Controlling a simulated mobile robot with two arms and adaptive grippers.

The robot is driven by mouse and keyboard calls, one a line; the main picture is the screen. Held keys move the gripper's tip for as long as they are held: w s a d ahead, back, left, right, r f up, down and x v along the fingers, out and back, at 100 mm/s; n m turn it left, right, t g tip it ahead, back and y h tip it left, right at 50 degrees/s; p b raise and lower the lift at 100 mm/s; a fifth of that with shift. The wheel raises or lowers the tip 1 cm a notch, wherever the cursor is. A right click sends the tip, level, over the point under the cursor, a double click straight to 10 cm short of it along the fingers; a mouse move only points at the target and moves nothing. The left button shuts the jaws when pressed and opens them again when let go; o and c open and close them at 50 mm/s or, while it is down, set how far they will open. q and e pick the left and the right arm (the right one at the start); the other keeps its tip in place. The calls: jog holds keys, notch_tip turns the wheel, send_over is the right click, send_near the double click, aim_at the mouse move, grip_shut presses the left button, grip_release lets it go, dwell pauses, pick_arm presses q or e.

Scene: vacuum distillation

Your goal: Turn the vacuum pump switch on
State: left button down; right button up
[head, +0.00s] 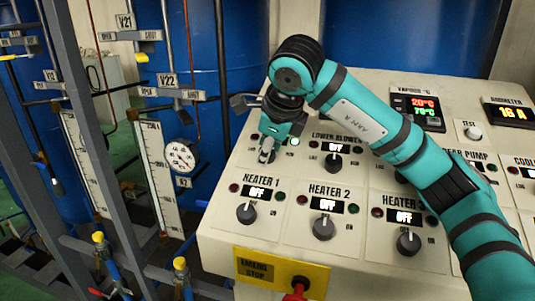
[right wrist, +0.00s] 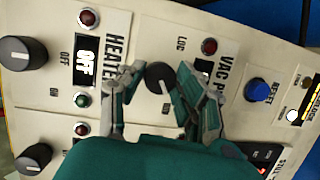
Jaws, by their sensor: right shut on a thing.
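The vacuum pump switch is a dark round knob (right wrist: 160,77) on the cream control panel, under a partly covered "VAC P" label (right wrist: 227,72) in the right wrist view. My right gripper (right wrist: 156,80) has its two fingers on either side of this knob, shut on it. In the head view the right gripper (head: 267,154) reaches down to the panel's upper left and hides the knob and display. A green lamp (head: 295,141) glows just right of the gripper; the red lamp (right wrist: 210,46) by the label looks dark. My left gripper is not in view.
Heater 1 (head: 246,214), Heater 2 (head: 323,229) and Heater 3 (head: 408,242) knobs sit below, their displays reading OFF. The lower blower knob (head: 334,161) is to the right. A blue reset button (right wrist: 257,89) is near the gripper. A red emergency stop (head: 296,289) is at the front.

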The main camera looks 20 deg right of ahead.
dwell(0.4)
jog(key=o, duration=1.1)
jog(key=shift+o, duration=0.2)
jog(key=v, duration=1.2)
